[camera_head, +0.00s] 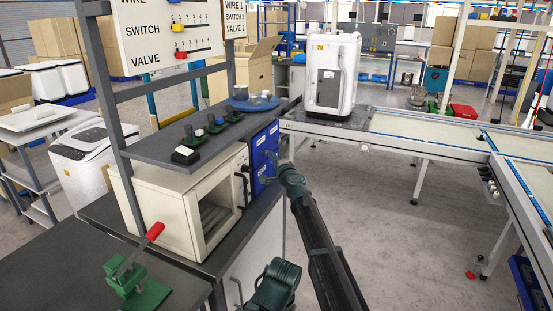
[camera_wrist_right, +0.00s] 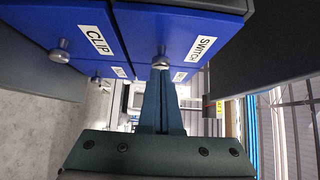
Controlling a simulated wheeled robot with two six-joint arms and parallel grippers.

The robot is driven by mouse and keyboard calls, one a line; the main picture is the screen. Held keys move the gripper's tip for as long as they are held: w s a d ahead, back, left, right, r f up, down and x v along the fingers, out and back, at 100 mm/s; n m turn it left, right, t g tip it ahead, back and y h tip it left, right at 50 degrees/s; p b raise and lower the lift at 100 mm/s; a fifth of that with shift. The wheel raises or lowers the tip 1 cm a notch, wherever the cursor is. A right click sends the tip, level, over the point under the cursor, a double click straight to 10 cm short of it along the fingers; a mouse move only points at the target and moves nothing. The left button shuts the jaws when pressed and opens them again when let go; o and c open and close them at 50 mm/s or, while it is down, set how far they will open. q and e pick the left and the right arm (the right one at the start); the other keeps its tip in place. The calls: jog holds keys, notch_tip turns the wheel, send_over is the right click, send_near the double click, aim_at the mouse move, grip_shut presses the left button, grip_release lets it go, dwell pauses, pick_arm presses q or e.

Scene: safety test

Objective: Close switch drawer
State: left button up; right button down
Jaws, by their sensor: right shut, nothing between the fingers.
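The blue drawer unit (camera_head: 264,150) stands at the right end of the bench, beside a cream box. In the right wrist view, the switch drawer (camera_wrist_right: 200,22) has a blue front with a white SWITCH label and a round metal knob (camera_wrist_right: 161,62). The clip drawer (camera_wrist_right: 85,22) is beside it. My right gripper (camera_head: 270,166) is at the drawer fronts, shut and empty. In the wrist view its fingertips (camera_wrist_right: 161,76) are just below the switch knob; I cannot tell if they touch it. How far the switch drawer stands out is unclear.
The dark shelf (camera_head: 180,150) holds several small switch parts and a blue round tray (camera_head: 250,105). The cream box (camera_head: 180,205) stands below it. A green clamp with a red handle (camera_head: 155,231) is at the front left. A conveyor (camera_head: 400,127) carries a white machine (camera_head: 332,75).

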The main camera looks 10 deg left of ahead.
jog(key=shift+a, duration=0.25)
jog(key=w+d+v, duration=0.1)
jog(key=d+v, duration=0.2)
jog(key=v, duration=1)
jog(key=s+d+f+n+g+h, duration=0.1)
jog(key=s+d+f+n+g, duration=0.2)
jog(key=s+f+n+g, duration=0.5)
jog(key=s+d+f+n+g, duration=0.1)
jog(key=s+d+f+n, duration=0.2)
jog(key=s+f, duration=0.65)
jog(key=s+d+f+n+g+h, duration=0.1)
jog(key=s+d+f+g+h, duration=0.2)
jog(key=s+d, duration=0.65)
jog(key=s+d+f+n+g+h, duration=0.15)
jog(key=s+d+g+h, duration=0.35)
jog(key=s, duration=0.7)
jog(key=s+a+r+n+p, duration=0.3)
jog(key=s+a+r+p, duration=0.1)
jog(key=a+r+p, duration=0.5)
jog(key=shift+s+a+t+h, duration=0.3)
jog(key=shift+s+a, duration=0.05)
jog(key=shift+a, duration=0.15)
